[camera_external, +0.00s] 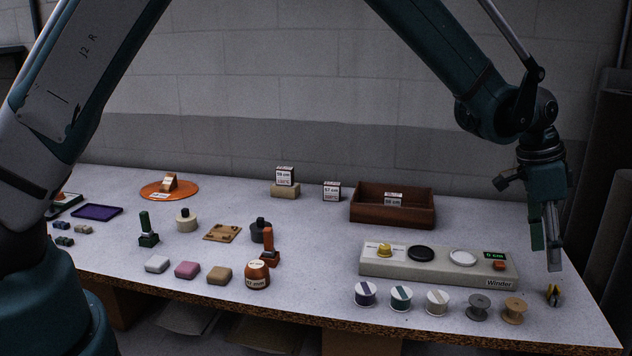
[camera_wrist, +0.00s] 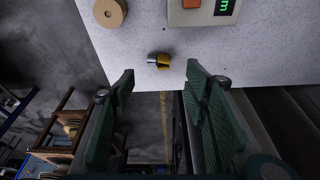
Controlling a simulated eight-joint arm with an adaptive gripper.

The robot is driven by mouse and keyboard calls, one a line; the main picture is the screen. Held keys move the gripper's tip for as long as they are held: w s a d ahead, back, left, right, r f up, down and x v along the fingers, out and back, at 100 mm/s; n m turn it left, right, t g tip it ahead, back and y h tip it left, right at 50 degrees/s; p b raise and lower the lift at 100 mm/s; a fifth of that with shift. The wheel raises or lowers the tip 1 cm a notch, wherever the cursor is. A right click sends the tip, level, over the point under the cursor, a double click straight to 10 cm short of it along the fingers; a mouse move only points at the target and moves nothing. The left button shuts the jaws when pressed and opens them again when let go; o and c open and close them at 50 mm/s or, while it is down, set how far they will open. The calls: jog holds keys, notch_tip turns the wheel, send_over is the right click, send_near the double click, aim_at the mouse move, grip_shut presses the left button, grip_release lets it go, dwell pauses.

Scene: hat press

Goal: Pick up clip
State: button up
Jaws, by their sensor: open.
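The clip (camera_external: 554,294) is a small yellow and dark piece on the table near its right front corner. In the wrist view the clip (camera_wrist: 159,60) shows yellow with a grey and dark part, close to the table edge. My gripper (camera_external: 553,268) points down above the clip in the external view, and its fingers look apart from it. In the wrist view my gripper (camera_wrist: 160,85) has its two green fingers spread wide with nothing between them, and the clip lies beyond the fingertips, between their lines.
The winder (camera_external: 438,267) stands left of the clip, with several spools in front of it, the nearest a tan spool (camera_external: 514,310). A brown wooden box (camera_external: 392,206) stands behind. The table's front edge (camera_wrist: 150,90) runs close to the clip. The right front corner is otherwise clear.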

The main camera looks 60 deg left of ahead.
aim_at(555, 289)
jog(key=shift+w+d+f, duration=0.25)
jog(key=shift+d+f, duration=0.15)
jog(key=shift+f, duration=0.35)
jog(key=shift+x, duration=1.25)
jog(key=shift+f, duration=0.1)
jog(key=shift+x, duration=2.55)
jog(key=shift+d, duration=0.15)
jog(key=c, duration=0.9)
